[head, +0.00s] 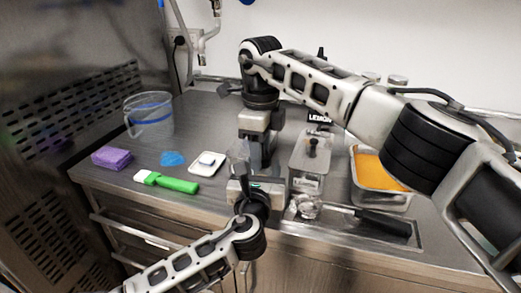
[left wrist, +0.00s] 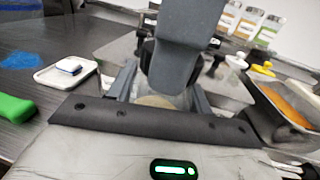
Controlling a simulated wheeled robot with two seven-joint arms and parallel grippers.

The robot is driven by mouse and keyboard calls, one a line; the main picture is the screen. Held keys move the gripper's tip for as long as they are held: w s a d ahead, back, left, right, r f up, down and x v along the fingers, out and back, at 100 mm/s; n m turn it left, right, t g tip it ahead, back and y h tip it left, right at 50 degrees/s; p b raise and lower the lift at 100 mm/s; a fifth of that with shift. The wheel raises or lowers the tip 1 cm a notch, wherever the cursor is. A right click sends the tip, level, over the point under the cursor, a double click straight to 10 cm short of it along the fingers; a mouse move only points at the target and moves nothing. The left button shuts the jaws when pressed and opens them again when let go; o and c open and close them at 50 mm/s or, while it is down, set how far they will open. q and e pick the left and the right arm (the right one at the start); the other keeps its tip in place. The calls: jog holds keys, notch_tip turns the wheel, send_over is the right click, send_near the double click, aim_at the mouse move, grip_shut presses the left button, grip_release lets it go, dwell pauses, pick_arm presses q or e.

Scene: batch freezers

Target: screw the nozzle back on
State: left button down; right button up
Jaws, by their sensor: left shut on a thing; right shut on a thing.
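My right gripper (head: 258,152) points down over the middle of the counter. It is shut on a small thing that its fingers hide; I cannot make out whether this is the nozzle. My left gripper (head: 246,180) comes up from below, just under the right one, and is shut on a clear, greyish vessel (head: 238,156). In the left wrist view the vessel stands between the left fingers, with a beige round patch (left wrist: 155,101) inside. The right gripper (left wrist: 170,85) covers its top there. Whether the held parts touch or are threaded together is hidden.
A white tray (head: 193,167) with a small white and blue piece, a green-handled brush (head: 178,184), a blue cloth (head: 172,158) and a purple sponge (head: 112,158) lie left. A clear bucket (head: 135,119) stands behind. A lidded clear container (head: 298,172) and an orange-filled pan (head: 368,199) stand right.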

jog(key=o, duration=1.2)
jog(key=shift+r, duration=0.1)
notch_tip(320, 180, up, 12)
jog(key=shift+f, duration=0.1)
pick_arm(q)
jog(key=c, duration=0.5)
grip_release()
